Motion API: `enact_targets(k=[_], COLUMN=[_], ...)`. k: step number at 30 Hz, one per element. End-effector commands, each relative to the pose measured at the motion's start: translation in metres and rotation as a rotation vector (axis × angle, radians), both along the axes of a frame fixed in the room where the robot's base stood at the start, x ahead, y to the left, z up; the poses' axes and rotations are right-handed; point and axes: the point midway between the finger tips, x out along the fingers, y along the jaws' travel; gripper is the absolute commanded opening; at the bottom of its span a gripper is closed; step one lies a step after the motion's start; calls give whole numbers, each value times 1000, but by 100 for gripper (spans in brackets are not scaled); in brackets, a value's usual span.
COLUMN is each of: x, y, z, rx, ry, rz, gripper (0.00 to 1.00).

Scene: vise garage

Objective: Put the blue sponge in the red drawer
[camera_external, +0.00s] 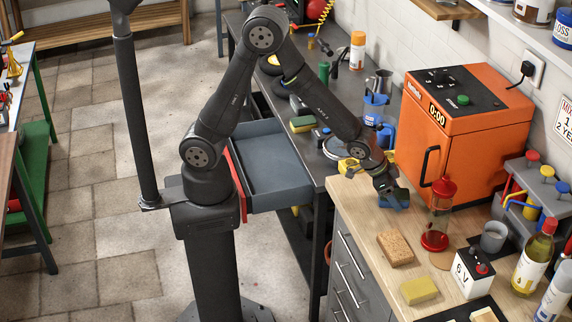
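A small blue block with a darker side, which looks like the blue sponge (398,203), is at the left edge of the wooden counter, right at my gripper (389,191). My gripper points down over it and hides part of it. I cannot tell whether the fingers are closed on it or whether it is lifted. The red drawer (237,182) is pulled out from the dark workbench, to the left of my gripper. Its red front is partly behind my arm. Its grey inside (272,165) looks empty where it shows.
A brown sponge-like block (395,248) and a yellow sponge (418,290) lie on the wooden counter (358,208). A red-topped glass container (440,215) stands close right of my gripper, before an orange oven (465,135). A green-and-yellow sponge (303,124) lies on the workbench behind the drawer.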

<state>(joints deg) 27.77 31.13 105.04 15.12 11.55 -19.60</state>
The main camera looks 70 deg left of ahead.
Motion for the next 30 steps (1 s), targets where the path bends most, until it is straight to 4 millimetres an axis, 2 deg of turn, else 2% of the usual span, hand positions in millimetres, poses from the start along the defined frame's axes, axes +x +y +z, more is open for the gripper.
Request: enact_targets(k=[8, 13, 30], x=[0, -2, -46], y=[0, 1, 19], z=[0, 9, 81], rx=[-1, -3, -2], ry=[0, -1, -2], rz=[1, 1, -1], gripper=[71, 71, 71])
